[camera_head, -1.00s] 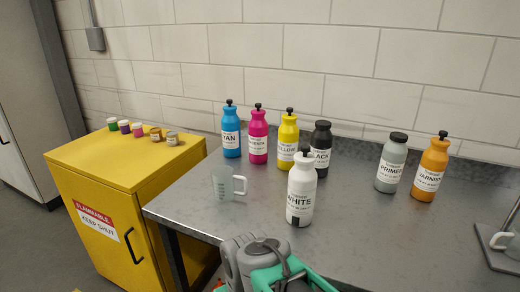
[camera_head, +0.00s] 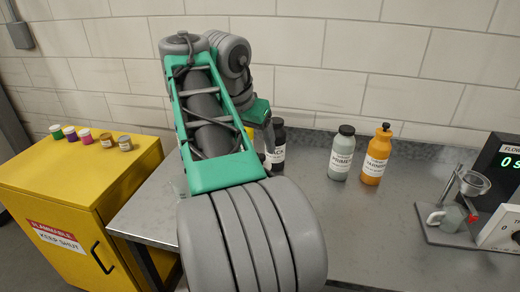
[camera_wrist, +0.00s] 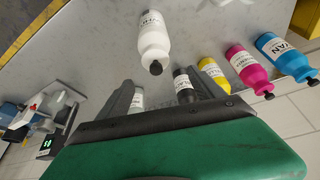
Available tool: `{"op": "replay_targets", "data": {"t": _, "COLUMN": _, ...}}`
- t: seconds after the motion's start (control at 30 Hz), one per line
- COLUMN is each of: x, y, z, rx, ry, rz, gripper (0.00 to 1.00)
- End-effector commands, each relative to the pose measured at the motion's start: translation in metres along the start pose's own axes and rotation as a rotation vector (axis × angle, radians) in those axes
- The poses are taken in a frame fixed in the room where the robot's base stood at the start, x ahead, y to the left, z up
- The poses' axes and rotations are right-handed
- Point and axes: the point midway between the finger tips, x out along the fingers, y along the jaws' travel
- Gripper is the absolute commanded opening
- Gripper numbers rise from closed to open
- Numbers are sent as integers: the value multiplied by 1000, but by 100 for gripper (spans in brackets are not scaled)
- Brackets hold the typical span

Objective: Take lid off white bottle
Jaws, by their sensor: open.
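The white bottle (camera_wrist: 153,38) stands on the metal table in the wrist view, with its dark lid (camera_wrist: 155,68) still on top. My gripper (camera_wrist: 164,77) is open. Its two dark fingers are spread, with the lid lying in the picture close to the gap between their tips. I see no contact between fingers and lid. In the head view my arm hides the white bottle and my fingers.
Black (camera_head: 275,148), primer (camera_head: 341,157) and varnish (camera_head: 375,160) bottles stand at the back. Yellow (camera_wrist: 213,72), magenta (camera_wrist: 248,70) and cyan (camera_wrist: 283,54) bottles stand close by. A scale (camera_head: 445,228) holding a cup is at right. The yellow cabinet (camera_head: 60,190) bears small jars.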

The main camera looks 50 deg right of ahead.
Motion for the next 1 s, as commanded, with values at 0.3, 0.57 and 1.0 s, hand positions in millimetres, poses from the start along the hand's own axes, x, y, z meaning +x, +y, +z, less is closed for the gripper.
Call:
{"op": "replay_targets", "data": {"t": 0.3, "x": 50, "y": 7, "z": 0, "rx": 23, "ry": 1, "rz": 2, "gripper": 77}}
{"op": "replay_targets", "data": {"t": 0.57, "x": 77, "y": 8, "z": -2, "rx": 20, "ry": 3, "rz": 1, "gripper": 77}}
{"op": "replay_targets", "data": {"t": 1.0, "x": 76, "y": 8, "z": -2, "rx": 19, "ry": 2, "rz": 1, "gripper": 55}}
